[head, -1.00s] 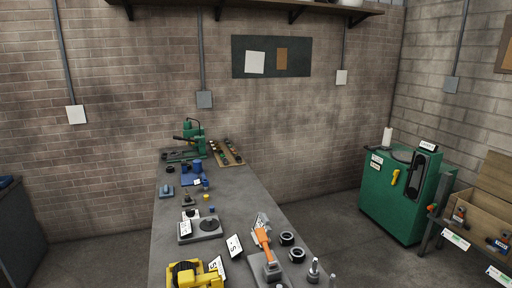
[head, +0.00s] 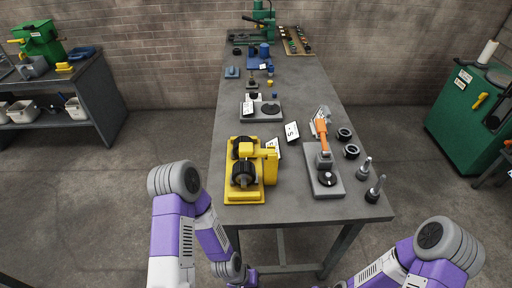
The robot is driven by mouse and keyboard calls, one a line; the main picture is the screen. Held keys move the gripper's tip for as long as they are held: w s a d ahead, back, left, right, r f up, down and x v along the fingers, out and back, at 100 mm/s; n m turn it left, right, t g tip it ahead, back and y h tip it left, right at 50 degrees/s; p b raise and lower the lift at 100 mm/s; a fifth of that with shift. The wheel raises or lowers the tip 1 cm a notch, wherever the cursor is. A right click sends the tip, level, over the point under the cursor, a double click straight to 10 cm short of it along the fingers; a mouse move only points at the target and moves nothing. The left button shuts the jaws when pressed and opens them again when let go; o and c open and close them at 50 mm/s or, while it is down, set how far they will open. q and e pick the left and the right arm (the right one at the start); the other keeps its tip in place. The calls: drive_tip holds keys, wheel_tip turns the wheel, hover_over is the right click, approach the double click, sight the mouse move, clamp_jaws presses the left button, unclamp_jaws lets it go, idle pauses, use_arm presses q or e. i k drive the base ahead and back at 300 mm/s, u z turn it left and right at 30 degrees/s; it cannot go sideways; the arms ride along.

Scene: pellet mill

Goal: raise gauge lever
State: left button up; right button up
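A device with an orange lever (head: 321,134) on a grey base plate (head: 326,184) stands at the near right of the workbench. The orange lever stands up from the base and leans back, with a pale plate beside its upper end. A black round part sits on the front of the base. I cannot tell for sure whether this is the gauge. A second grey base with a dark disc (head: 271,109) lies farther back on the bench. My two arms show at the bottom edge, short of the bench, but neither gripper's fingers are in view.
The grey workbench (head: 298,228) carries a yellow machine (head: 244,194) at its near left, black rings (head: 351,152) and upright pins (head: 376,190) at its near right. A green press (head: 262,22) stands at the back. A green cabinet (head: 470,120) is at right. Floor is free left of the bench.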

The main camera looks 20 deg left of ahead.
sight(246, 149)
drive_tip(key=z, duration=1.95)
drive_tip(key=k, duration=1.45)
drive_tip(key=u, duration=1.55)
